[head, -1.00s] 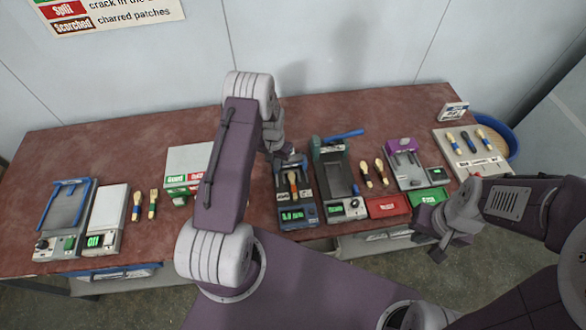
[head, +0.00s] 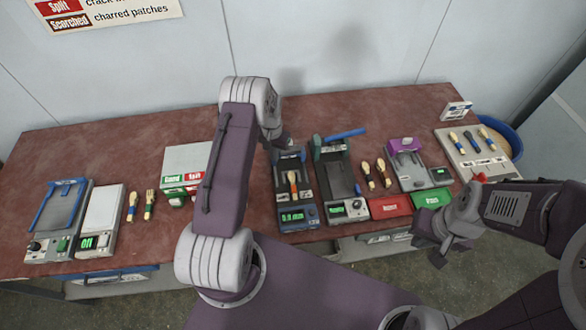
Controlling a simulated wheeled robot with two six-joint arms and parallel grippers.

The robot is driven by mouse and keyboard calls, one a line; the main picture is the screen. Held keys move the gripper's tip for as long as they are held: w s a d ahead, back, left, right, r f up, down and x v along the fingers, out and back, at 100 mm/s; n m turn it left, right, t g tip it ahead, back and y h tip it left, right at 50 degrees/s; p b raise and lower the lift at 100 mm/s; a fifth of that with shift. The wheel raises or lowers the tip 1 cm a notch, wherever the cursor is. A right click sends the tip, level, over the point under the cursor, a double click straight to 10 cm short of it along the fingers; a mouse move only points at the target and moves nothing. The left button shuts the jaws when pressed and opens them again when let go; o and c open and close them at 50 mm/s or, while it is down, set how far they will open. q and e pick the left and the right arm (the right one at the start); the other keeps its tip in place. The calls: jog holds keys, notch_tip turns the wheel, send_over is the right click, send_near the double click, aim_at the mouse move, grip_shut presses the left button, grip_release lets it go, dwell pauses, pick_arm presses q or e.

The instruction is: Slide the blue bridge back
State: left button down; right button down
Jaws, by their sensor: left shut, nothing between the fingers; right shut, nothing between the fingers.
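The blue bridge (head: 290,157) is a dark blue crosspiece at the back of the gauge with the green 0.0 mm display (head: 292,217). A wooden spoon (head: 292,183) lies on that gauge in front of the bridge. My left gripper (head: 283,142) is shut and empty, at the back left end of the bridge. Its tips are small and partly hidden by my arm, so I cannot tell whether they touch the bridge. My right gripper (head: 440,250) is shut and empty, in front of the table's front edge at the right.
A press with a blue lever (head: 345,134) stands close right of the gauge. Red (head: 391,207) and green (head: 432,198) trays lie further right. A grey-white box (head: 186,160) stands left, beyond my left arm. Bare table shows behind the devices.

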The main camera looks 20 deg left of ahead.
pick_arm(q)
jog(key=shift+s, duration=0.1)
jog(key=shift+s+d+p, duration=0.35)
jog(key=shift+s+p, duration=0.05)
jog(key=shift+s, duration=0.05)
notch_tip(320, 180, up, 7)
jog(key=p, duration=0.4)
jog(key=shift+p, duration=0.35)
